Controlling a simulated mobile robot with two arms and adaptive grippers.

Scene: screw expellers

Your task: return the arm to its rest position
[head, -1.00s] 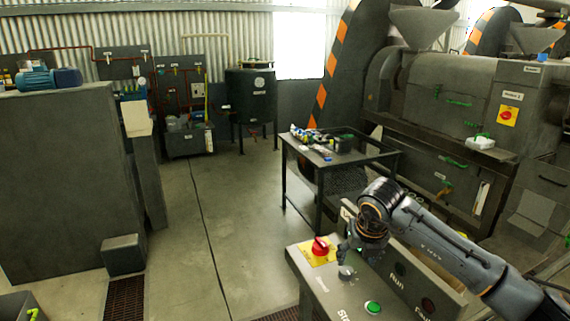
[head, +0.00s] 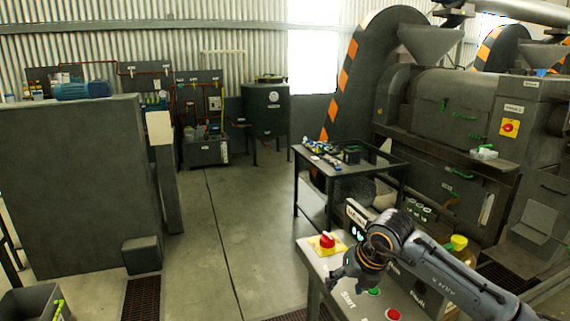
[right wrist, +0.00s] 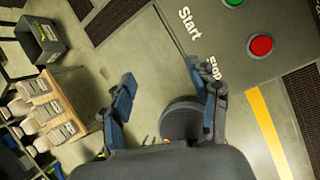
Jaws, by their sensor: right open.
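My right arm (head: 455,277) comes in from the lower right in the head view. Its gripper (head: 350,285) hangs over the near left part of the grey control console (head: 313,258), left of the green start button (head: 374,291) and the red stop button (head: 392,313). In the right wrist view the gripper (right wrist: 160,82) has its two blue-padded fingers spread, with only floor between them. The green button (right wrist: 234,2) and red button (right wrist: 261,45) lie beyond the fingers, apart from them. My left gripper is not in view.
A red knob on a yellow plate (head: 327,243) sits on the console's far left corner. A dark table (head: 365,167) with small parts stands behind. A grey bin (head: 30,304) is at lower left. The middle floor is open.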

